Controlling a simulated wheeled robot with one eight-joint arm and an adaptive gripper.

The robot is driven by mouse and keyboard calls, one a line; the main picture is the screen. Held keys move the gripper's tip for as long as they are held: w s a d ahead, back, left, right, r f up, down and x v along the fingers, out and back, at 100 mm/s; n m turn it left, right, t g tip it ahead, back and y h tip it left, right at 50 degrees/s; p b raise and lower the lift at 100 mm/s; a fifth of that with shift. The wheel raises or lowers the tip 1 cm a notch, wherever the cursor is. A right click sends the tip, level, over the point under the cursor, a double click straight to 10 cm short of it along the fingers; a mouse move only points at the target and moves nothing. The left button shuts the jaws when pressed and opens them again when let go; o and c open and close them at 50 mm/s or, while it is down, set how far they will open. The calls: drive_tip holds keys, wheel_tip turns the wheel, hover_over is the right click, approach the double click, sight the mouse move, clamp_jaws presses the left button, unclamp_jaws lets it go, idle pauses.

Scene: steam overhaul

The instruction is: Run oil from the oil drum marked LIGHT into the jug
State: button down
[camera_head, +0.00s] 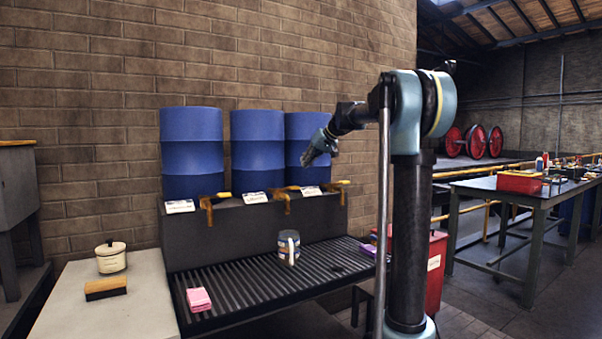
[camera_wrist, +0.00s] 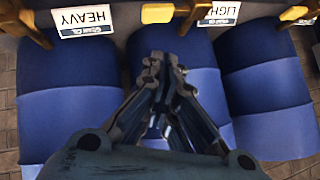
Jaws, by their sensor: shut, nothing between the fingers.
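Three blue drums stand on a dark stand. The wrist view is inverted; there the LIGHT label (camera_wrist: 220,12) lies by the middle drum (camera_head: 257,150), and the HEAVY label (camera_wrist: 85,20) belongs to the right drum (camera_head: 303,135) of the head view. The middle drum's brass tap (camera_head: 284,199) has a yellow handle; the tap also shows in the wrist view (camera_wrist: 190,18). The jug (camera_head: 289,246), grey and see-through, stands upright on the slatted grate (camera_head: 240,290), roughly below that tap. My gripper (camera_head: 306,160) is shut and empty, raised before the right drum, above the taps; its fingertips meet in the wrist view (camera_wrist: 165,65).
A pink cloth (camera_head: 198,300) lies on the grate's left part. A lidded pot (camera_head: 111,257) and a brush (camera_head: 105,288) rest on the pale bench at left. A red cabinet (camera_head: 436,270) stands at right, beyond my arm. A brick wall (camera_head: 270,50) rises behind the drums.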

drive_tip(key=shift+v, duration=1.35)
drive_tip(key=shift+s+a, duration=0.15)
drive_tip(key=s+d+f+m+g+h, duration=0.1)
drive_tip(key=s+d+f, duration=0.4)
drive_tip(key=s+f, duration=0.9)
drive_tip(key=s+d+f+m+g+h, duration=0.1)
drive_tip(key=s+d+f+h, duration=0.3)
drive_tip(key=s+f, duration=1)
drive_tip(key=s+d+f+m+g+h, duration=0.1)
drive_tip(key=s+d+f+m+h, duration=0.1)
drive_tip(key=s+d+f, duration=0.6)
drive_tip(key=s+f, duration=0.6)
drive_tip(key=s, duration=0.6)
drive_tip(key=shift+s+g, duration=0.35)
drive_tip(key=shift+g, duration=0.05)
drive_tip(key=shift+d, duration=0.1)
